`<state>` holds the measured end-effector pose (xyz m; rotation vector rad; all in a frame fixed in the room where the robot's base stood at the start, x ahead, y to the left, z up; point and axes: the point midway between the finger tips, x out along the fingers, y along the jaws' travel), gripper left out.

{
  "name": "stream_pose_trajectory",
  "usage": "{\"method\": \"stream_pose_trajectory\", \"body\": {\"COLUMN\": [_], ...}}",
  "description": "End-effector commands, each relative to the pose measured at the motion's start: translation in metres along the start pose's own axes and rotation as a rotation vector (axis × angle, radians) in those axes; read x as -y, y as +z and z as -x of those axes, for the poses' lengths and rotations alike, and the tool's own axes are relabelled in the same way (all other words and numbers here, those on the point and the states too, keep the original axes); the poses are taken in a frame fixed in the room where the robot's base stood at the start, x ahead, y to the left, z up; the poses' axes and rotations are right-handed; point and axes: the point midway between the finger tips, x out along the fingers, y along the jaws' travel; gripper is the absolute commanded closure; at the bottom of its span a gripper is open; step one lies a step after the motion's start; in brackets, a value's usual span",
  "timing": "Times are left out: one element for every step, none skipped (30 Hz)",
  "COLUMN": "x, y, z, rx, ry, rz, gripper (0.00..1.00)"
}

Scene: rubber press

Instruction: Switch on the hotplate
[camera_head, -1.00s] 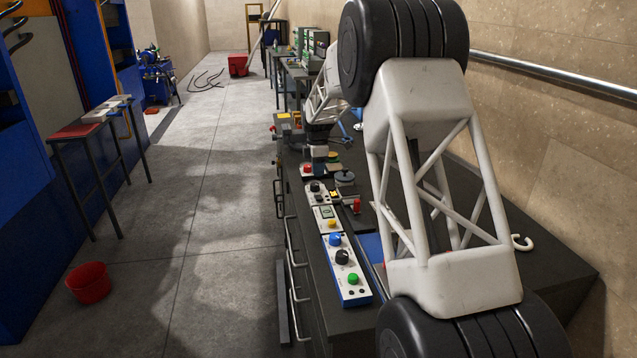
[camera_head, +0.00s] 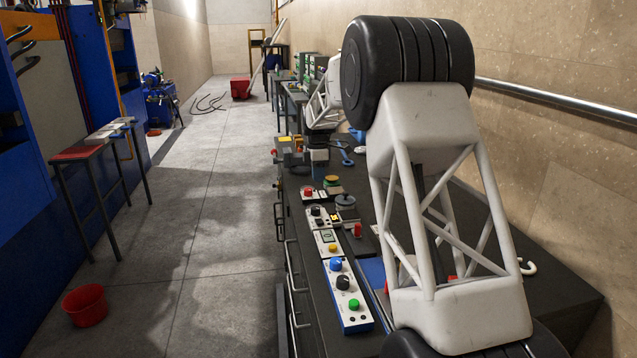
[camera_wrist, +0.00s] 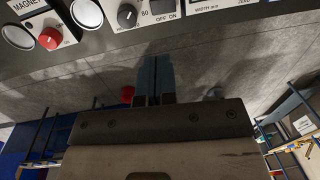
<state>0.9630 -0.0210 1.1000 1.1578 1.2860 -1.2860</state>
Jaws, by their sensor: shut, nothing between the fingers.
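The panel with a black knob and an OFF/ON switch, which I take to be the hotplate's control, shows at the top of the wrist view. Its OFF/ON switch (camera_wrist: 165,7) is cut by the top edge and its state cannot be read. In the head view the panel (camera_head: 317,217) sits along the bench's left edge. My gripper (camera_wrist: 157,58) is shut and empty, with its fingertips apart from the panel, below the switch in the wrist view.
A panel with a red knob (camera_head: 308,191) lies beyond the switch panel. A display panel with a yellow button (camera_head: 332,247) and a blue-knob panel (camera_head: 337,264) lie nearer. The aisle floor (camera_head: 225,230) is open.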

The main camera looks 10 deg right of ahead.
Motion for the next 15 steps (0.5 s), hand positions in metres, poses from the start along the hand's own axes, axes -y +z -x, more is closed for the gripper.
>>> {"method": "stream_pose_trajectory", "body": {"x": [0.001, 0.002, 0.004, 0.005, 0.006, 0.008, 0.009, 0.011, 0.011, 0.012, 0.012, 0.012, 0.012, 0.012, 0.012], "y": [0.0, 0.0, 0.0, 0.0, 0.0, 0.0, 0.0, 0.0, 0.0, 0.0, 0.0, 0.0, 0.0, 0.0, 0.0], "z": [0.0, -0.001, -0.001, 0.0, 0.0, -0.001, -0.001, -0.002, -0.002, -0.002, -0.002, -0.002, -0.002, -0.002, -0.002], "rx": [0.0, 0.0, 0.0, 0.0, 0.0, 0.0, 0.0, 0.0, 0.0, 0.0, 0.0, 0.0, 0.0, 0.0, 0.0], "ry": [-0.005, -0.009, -0.015, -0.02, -0.025, -0.034, -0.039, -0.044, -0.048, -0.05, -0.051, -0.052, -0.052, -0.052, -0.052], "rz": [0.0, 0.0, 0.0, 0.0, 0.0, 0.0, 0.0, 0.0, 0.0, 0.0, 0.0, 0.0, 0.0, 0.0, 0.0], "gripper": [1.0, 1.0, 1.0, 1.0, 1.0, 1.0, 1.0, 1.0, 1.0, 1.0, 1.0, 1.0, 1.0, 1.0, 1.0]}}
